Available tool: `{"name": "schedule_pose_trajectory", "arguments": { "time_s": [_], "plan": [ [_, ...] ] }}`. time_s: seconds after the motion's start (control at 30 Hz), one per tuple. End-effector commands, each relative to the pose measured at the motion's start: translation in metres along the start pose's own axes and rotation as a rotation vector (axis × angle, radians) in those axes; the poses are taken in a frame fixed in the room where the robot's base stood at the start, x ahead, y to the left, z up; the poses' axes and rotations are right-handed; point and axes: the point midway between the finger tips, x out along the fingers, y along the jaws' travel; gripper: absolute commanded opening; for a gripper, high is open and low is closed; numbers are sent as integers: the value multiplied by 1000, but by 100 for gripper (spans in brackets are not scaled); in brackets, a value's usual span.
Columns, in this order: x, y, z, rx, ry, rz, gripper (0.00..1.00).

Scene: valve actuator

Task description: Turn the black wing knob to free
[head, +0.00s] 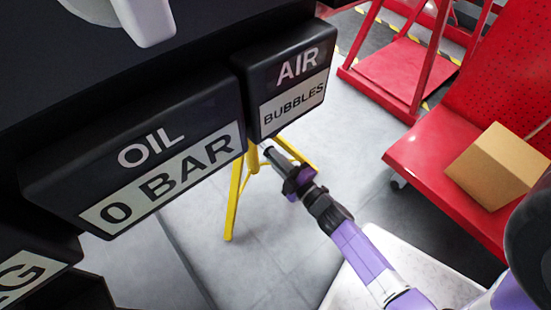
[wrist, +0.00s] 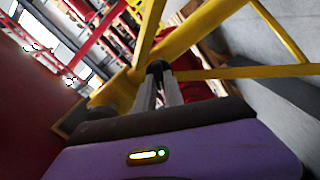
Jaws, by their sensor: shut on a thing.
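My gripper (head: 278,163) reaches in from the lower right, beside the yellow stand and just below the AIR sign. In the wrist view its two grey fingers (wrist: 161,88) are close together, with a small dark piece, seemingly the black wing knob (wrist: 158,67), at their tips. The gripper is shut on it. The fingers hide most of the knob, so its wings and angle cannot be read. In the head view I cannot pick the knob out from the dark fingertips.
Yellow stand legs (head: 233,205) stand by my gripper, and yellow bars (wrist: 205,32) cross close in the wrist view. Black OIL (head: 150,155) and AIR (head: 290,80) signs hang above and left. A red cart (head: 425,160) holds a cardboard box (head: 497,165) at right.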

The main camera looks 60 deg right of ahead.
Motion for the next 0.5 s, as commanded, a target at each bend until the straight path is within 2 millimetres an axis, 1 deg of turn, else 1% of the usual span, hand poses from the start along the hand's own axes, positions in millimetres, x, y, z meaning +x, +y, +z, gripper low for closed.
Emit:
{"name": "schedule_pose_trajectory", "arguments": {
  "time_s": [0.43,0.47,0.5],
  "plan": [
    [-1,-1,0,-8,-1,-3,0],
    [-1,-1,0,-8,-1,-3,19],
    [-1,-1,0,-8,-1,-3,26]
  ]
}}
